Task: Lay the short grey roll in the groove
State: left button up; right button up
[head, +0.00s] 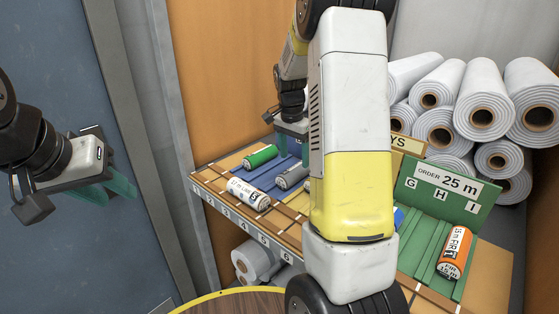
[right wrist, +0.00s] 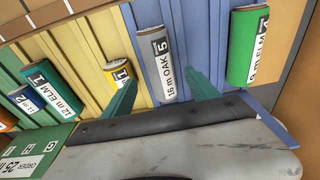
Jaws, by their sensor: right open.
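A grey roll (head: 292,175) lies on a blue grooved section of the board. In the right wrist view this grey roll (right wrist: 155,65) has a label reading "1.6 m OAK" and a 5. My right gripper (head: 292,130) is over the back of the board, partly hidden by my arm. Its open green fingers (right wrist: 162,92) are either side of the grey roll's near end, with gaps. My left gripper (head: 110,190) is open and empty in front of the grey-blue door at the left. A green grooved board (head: 418,262) marked G, H, I is at the right.
A green roll (head: 259,156) lies beside the grey roll, and a white labelled roll (head: 248,193) is in front. An orange roll (head: 455,252) lies on the green board. A yellow roll (right wrist: 118,72) lies left of the grey one. Large white rolls (head: 482,100) are stacked behind.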

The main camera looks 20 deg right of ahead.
aim_at(292, 170)
notch_tip(292, 170, up, 6)
jog(key=s+a+r+n+t+y, duration=0.1)
jog(key=s+a+r+n+t, duration=0.2)
jog(key=s, duration=0.4)
jog(key=s+a+r+n+y, duration=0.1)
jog(key=s+a+r+n, duration=0.3)
jog(key=s+a+r, duration=0.15)
jog(key=s+a+n+t, duration=0.1)
jog(key=s+a+n, duration=0.1)
jog(key=s, duration=0.4)
jog(key=s+a+n+t+y, duration=0.1)
jog(key=s+a+n, duration=0.2)
jog(key=s, duration=0.4)
jog(key=shift+f+n, duration=0.2)
jog(key=shift+n, duration=0.1)
